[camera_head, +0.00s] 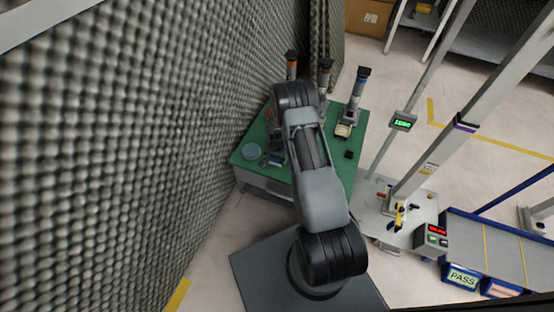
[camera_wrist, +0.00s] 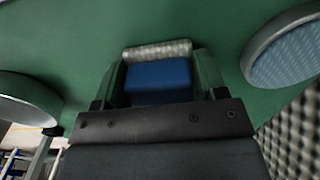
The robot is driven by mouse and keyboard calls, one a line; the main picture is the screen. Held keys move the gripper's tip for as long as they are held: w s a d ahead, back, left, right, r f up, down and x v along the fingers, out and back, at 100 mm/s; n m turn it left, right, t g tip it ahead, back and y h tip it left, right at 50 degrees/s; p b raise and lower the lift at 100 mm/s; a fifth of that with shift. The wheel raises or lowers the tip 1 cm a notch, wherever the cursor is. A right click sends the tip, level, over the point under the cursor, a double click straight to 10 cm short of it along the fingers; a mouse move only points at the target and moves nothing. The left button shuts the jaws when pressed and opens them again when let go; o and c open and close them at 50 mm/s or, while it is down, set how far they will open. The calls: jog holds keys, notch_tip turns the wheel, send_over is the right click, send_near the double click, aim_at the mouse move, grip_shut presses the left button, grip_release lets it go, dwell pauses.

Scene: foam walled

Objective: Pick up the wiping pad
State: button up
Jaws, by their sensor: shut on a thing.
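The wiping pad (camera_wrist: 158,80) shows in the wrist view as a blue block with a pale, bumpy strip along its far edge. It sits between the two fingers of my gripper (camera_wrist: 157,70), which is shut on it. Green table surface shows around and beyond it; I cannot tell whether the pad touches the table. In the head view my arm reaches over the green table and hides most of the gripper and the pad.
Another round, grey-rimmed thing (camera_wrist: 25,105) is at left. Upright instruments (camera_head: 358,95) stand behind. A foam wall (camera_head: 110,140) rises close on the left.

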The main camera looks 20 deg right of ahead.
jog(key=shift+c, duration=1)
jog(key=shift+r, duration=0.15)
jog(key=shift+r, duration=0.3)
jog(key=r+p, duration=0.2)
jog(key=r, duration=0.1)
jog(key=shift+s+a+r, duration=0.1)
jog(key=shift+s+r, duration=0.2)
jog(key=shift+s, duration=0.1)
jog(key=s+a+r+p, duration=0.3)
jog(key=s+r, duration=0.5)
jog(key=s, duration=0.5)
jog(key=shift+r+p, duration=0.25)
jog(key=shift+p, duration=0.2)
